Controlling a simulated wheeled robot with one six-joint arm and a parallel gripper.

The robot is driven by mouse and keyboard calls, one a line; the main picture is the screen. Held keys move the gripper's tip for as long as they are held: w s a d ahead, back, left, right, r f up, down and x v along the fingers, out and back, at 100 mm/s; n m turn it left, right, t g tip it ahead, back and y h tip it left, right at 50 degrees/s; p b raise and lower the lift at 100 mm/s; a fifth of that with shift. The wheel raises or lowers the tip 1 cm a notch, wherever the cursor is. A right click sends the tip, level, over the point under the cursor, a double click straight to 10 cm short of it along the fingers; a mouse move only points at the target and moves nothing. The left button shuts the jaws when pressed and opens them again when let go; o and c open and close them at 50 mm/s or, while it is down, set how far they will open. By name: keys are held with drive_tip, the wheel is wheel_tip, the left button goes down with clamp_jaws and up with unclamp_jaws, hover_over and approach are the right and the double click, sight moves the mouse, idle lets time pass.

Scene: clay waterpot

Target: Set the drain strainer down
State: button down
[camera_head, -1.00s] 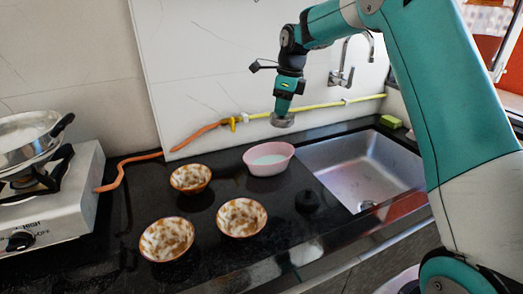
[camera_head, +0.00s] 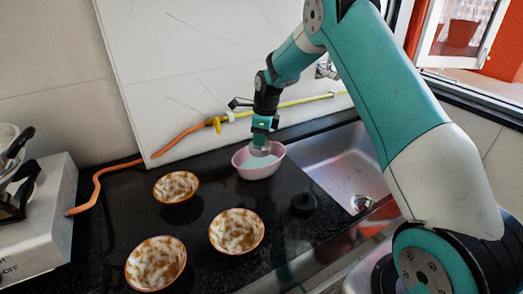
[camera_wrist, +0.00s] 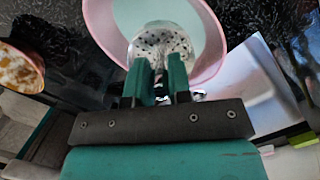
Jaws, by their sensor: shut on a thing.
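The drain strainer (camera_wrist: 163,38) is a round metal piece with dark holes, held between the green fingers of my gripper (camera_wrist: 160,75) in the wrist view. In the head view my gripper (camera_head: 261,148) points down over the pink bowl (camera_head: 258,170), with the strainer (camera_head: 260,152) at its tip at about rim height. The wrist view shows the strainer in front of the pale inside of the pink bowl (camera_wrist: 98,22). I cannot tell whether the strainer touches the bowl.
Several brown-and-white bowls, one of them (camera_head: 236,231), stand on the black counter left of and nearer than the pink bowl. An orange-yellow hose (camera_head: 178,140) runs along the wall behind.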

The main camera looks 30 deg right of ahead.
sight(260, 153)
drive_tip(key=shift+f, duration=2.85)
drive_tip(key=shift+f, duration=0.15)
drive_tip(key=c, duration=1)
unclamp_jaws()
drive_tip(key=shift+c, duration=0.2)
